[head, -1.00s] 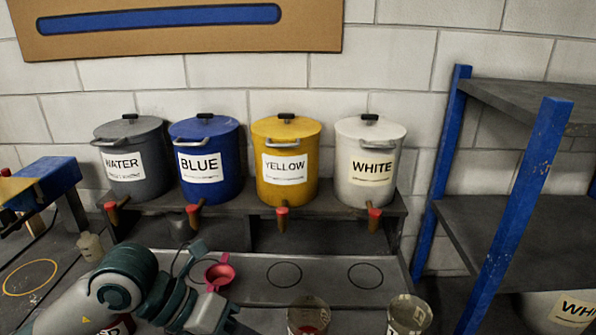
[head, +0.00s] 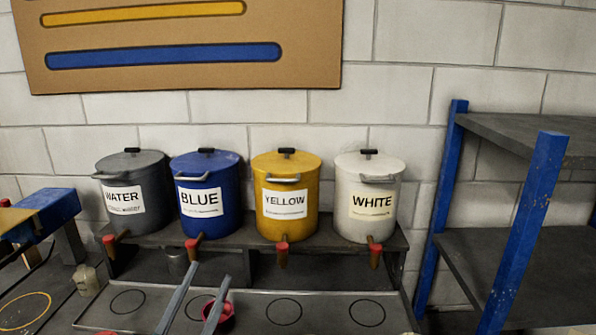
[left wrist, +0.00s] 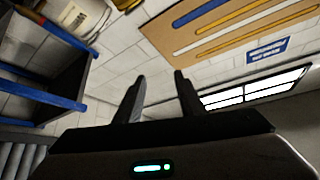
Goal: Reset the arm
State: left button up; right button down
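My left gripper (head: 210,272) comes up from the bottom edge of the head view, its two fingers pointing up and apart. In the left wrist view the same gripper (left wrist: 160,78) is open with nothing between its fingers, facing the wall and ceiling. A small red cup (head: 225,318) stands on the grey tray behind the fingers and is partly hidden by them. My right gripper is in neither view.
Grey water (head: 124,200), blue (head: 207,196), yellow (head: 286,198) and white (head: 368,200) tapped pots stand on a dark shelf. A blue-post rack (head: 520,235) is at right. The tray (head: 325,312) has free ring marks.

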pick_arm(q)
jog(key=s+a+f+n+g+y, duration=0.2)
jog(key=a+f+n+g+y, duration=0.2)
jog(key=f, duration=0.8)
jog(key=s+a+f+n+g+y, duration=0.1)
jog(key=a+f+n+g+y, duration=0.35)
jog(key=f, duration=0.85)
jog(key=s+f+g, duration=1.1)
jog(key=s+f, duration=0.7)
jog(key=s, duration=0.5)
notch_tip(320, 180, down, 30)
jog(key=w+d+b, duration=0.1)
jog(key=b, duration=0.4)
jog(key=s+a+f+g+b, duration=0.1)
jog(key=s+f+b, duration=0.1)
jog(key=s+f, duration=0.6)
jog(key=s+a+f+m+b, duration=0.1)
jog(key=s+f+b, duration=0.2)
jog(key=s+f, duration=0.6)
notch_tip(320, 180, down, 8)
jog(key=shift+s+a+f+g+h, duration=0.15)
jog(key=shift+s+a+g+h, duration=0.1)
jog(key=shift+s+g+h, duration=0.15)
